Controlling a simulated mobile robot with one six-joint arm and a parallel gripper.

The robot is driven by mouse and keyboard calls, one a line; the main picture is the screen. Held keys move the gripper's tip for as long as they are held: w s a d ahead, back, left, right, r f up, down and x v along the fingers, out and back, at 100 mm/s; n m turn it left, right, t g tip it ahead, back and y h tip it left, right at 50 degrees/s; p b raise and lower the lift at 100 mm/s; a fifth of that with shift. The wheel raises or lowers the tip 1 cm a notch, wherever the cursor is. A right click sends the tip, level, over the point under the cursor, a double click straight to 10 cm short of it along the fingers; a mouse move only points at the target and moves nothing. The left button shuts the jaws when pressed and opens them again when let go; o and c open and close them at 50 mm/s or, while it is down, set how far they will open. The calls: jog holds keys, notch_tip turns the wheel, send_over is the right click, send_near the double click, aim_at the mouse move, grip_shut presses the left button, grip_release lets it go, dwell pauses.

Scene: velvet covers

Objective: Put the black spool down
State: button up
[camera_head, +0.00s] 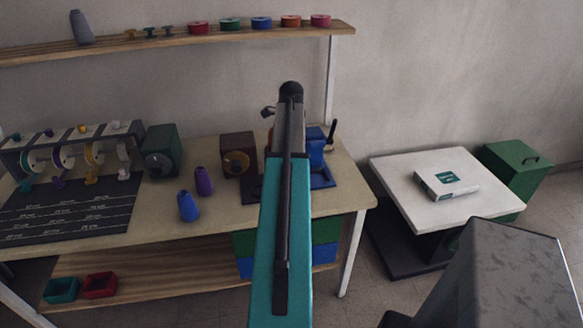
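My teal arm reaches up the middle of the view, over the workbench (115,232), to a dark rounded joint. A small dark piece juts out left of that joint; I cannot tell whether it belongs to my gripper. No gripper fingers can be made out; they may be hidden behind the arm. I cannot make out a black spool anywhere, so whether it is held is not visible.
Left on the bench are a spool rack (85,140), a black mat (70,213), dial boxes and two cones. A blue machine (318,165) stands behind my arm. Right is a white table (455,213) with a flat box (447,184); a green bin (517,170) stands beyond.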

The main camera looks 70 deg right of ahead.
jog(key=shift+r, duration=0.35)
jog(key=shift+r, duration=0.1)
dwell(0.6)
